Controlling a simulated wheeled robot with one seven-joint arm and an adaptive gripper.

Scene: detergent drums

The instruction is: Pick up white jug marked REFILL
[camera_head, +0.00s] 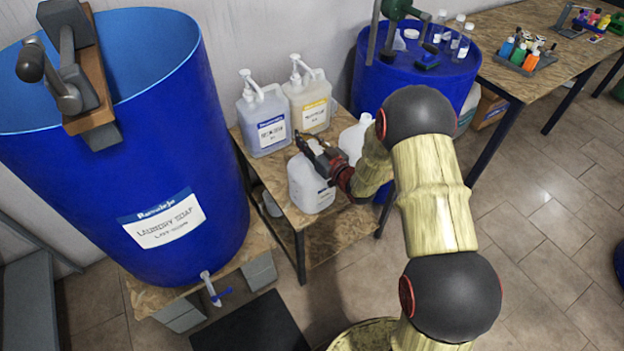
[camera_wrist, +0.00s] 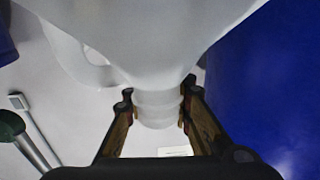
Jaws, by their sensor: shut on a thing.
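A white jug (camera_head: 308,188) with a small label stands at the front of the small wooden table; its label is too small to read. My gripper (camera_head: 318,152) is at the top of this jug and partly covers it. In the wrist view the white jug body (camera_wrist: 150,40) fills the top of the picture. My gripper (camera_wrist: 158,112) is shut on its ribbed white neck, with one finger on each side. A second white jug (camera_head: 354,137) stands to the right behind my gripper, partly hidden by my arm. I cannot tell whether the held jug is clear of the tabletop.
Two pump bottles, one blue-labelled (camera_head: 263,117) and one yellow-labelled (camera_head: 308,101), stand behind on the wooden table (camera_head: 276,181). A large blue drum (camera_head: 120,120) is close on the left. A smaller blue drum (camera_head: 372,85) stands at the back right. Floor is open at the right.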

